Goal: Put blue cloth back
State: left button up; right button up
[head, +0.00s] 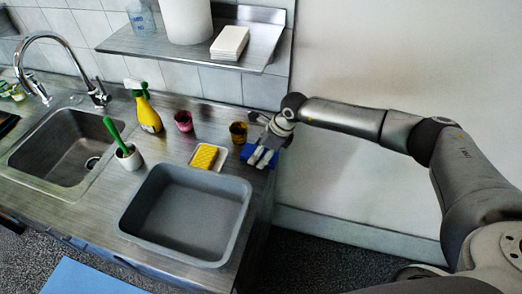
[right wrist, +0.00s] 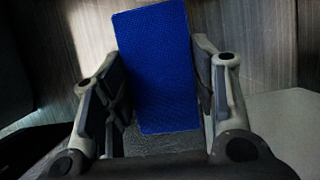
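The blue cloth (head: 247,152) lies on the steel counter near its right edge, partly hidden by my right gripper (head: 264,162) in the head view. In the right wrist view the cloth (right wrist: 157,65) is a flat blue rectangle lying between and beyond the two fingers of the gripper (right wrist: 158,95). The fingers are spread apart, with a gap visible on each side of the cloth. I cannot tell how high the fingertips are above the counter. My left gripper is not in view.
A grey tub (head: 187,213) stands at the counter's front. A yellow sponge on a dish (head: 208,157), a brown cup (head: 238,132), a pink cup (head: 184,121) and a yellow spray bottle (head: 146,110) stand nearby. A shelf (head: 180,48) overhangs the back; a sink (head: 65,150) is left.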

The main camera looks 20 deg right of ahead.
jog(key=o, duration=0.5)
jog(key=shift+w, duration=0.1)
jog(key=shift+c, duration=0.2)
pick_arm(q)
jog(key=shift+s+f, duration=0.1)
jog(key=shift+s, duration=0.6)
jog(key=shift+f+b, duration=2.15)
pick_arm(e)
jog(key=v, duration=1.2)
jog(key=shift+w, duration=0.1)
